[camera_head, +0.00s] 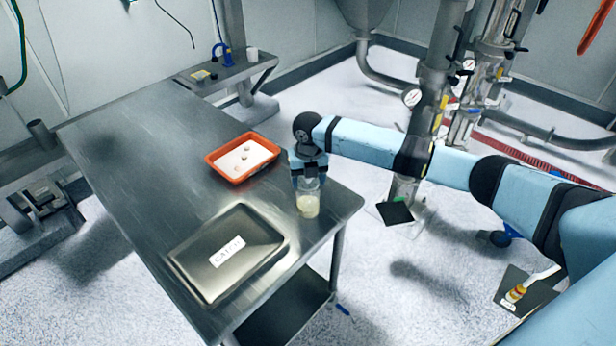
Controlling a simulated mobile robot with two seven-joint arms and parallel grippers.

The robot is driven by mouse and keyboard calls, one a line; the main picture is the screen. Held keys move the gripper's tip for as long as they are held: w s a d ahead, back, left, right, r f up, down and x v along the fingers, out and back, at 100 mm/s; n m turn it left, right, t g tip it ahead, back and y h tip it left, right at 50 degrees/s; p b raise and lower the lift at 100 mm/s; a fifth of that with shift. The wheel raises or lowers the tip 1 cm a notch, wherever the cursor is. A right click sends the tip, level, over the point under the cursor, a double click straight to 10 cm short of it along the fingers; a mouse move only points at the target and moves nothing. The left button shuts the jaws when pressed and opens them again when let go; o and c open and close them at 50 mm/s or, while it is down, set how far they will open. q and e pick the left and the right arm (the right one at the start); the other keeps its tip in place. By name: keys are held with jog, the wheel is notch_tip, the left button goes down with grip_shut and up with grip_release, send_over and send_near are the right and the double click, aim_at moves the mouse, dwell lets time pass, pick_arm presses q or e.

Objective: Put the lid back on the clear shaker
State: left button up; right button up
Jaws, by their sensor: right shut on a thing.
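The clear shaker (308,206) stands upright near the right edge of the steel table, with pale powder inside. My right gripper (310,180) comes down from above, directly over the shaker's top. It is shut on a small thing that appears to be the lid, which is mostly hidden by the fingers. I cannot tell whether the lid touches the shaker's rim. My left gripper is not in view.
An orange tray (212,160) with white contents sits behind and left of the shaker. A dark metal case (190,281) with a white label lies in front, to the left. The steel table (130,175) is bare on its left side.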

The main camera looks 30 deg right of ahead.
jog(key=shift+f+p, duration=0.2)
jog(key=shift+p, duration=0.4)
dwell(1.1)
jog(key=o, duration=1.1)
jog(key=shift+r+p, duration=2.15)
jog(key=shift+r, duration=1.4)
grip_shut()
